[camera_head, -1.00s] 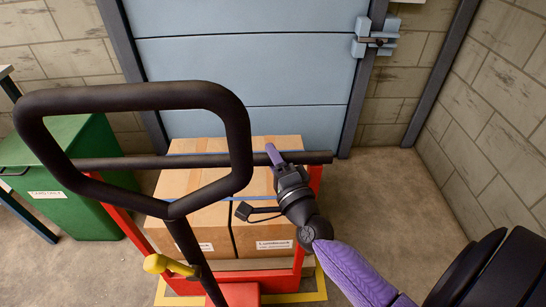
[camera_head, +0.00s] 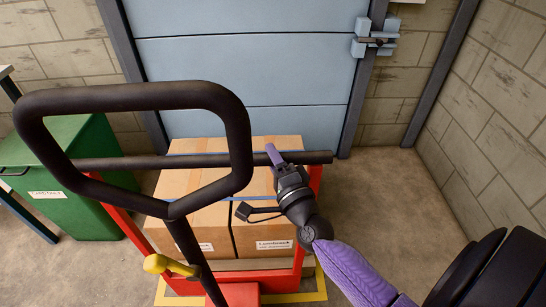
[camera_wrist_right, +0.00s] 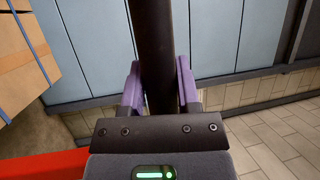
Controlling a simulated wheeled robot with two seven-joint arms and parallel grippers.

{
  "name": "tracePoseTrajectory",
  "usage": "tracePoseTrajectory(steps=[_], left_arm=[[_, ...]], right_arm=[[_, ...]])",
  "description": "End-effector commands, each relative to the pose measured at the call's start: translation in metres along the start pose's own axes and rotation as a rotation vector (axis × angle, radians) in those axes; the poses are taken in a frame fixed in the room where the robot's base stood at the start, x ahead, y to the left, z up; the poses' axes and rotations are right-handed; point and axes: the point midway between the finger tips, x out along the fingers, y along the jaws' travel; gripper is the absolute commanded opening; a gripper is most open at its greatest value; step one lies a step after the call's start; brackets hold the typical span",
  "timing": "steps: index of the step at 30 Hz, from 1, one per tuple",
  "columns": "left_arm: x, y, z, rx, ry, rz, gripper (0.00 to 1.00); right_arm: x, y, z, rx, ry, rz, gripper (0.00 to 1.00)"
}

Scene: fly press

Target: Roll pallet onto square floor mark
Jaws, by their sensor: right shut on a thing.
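The pallet jack with a red frame (camera_head: 312,190) and a dark loop handle (camera_head: 130,97) stands in front of me. It carries cardboard boxes (camera_head: 195,225) strapped in blue on a pallet, most of which is hidden. A yellow floor mark (camera_head: 312,296) shows around the front of the load; its far side is hidden. My right gripper (camera_head: 276,157) is shut on the jack's dark crossbar (camera_head: 215,161), near its right end. In the right wrist view the bar (camera_wrist_right: 155,60) runs between the purple fingers (camera_wrist_right: 158,85). My left gripper is not in view.
A blue-grey shutter door (camera_head: 245,70) with a latch (camera_head: 376,40) stands right behind the load. A green bin (camera_head: 75,190) is at the left, close to the frame. A block wall (camera_head: 495,130) bounds the right. Bare floor (camera_head: 395,200) lies right of the load.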

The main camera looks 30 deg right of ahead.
Motion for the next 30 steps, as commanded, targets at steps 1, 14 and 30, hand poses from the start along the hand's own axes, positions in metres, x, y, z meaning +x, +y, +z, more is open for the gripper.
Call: tracePoseTrajectory(steps=[1, 14, 30], left_arm=[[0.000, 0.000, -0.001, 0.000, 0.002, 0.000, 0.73], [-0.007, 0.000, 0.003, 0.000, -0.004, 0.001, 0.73], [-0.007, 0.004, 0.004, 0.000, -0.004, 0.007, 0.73]], right_arm=[[0.000, 0.001, 0.000, 0.000, -0.001, 0.002, 0.00], [-0.011, -0.003, 0.005, 0.001, -0.002, 0.005, 0.00], [-0.016, -0.003, 0.007, 0.001, -0.002, 0.003, 0.76]])
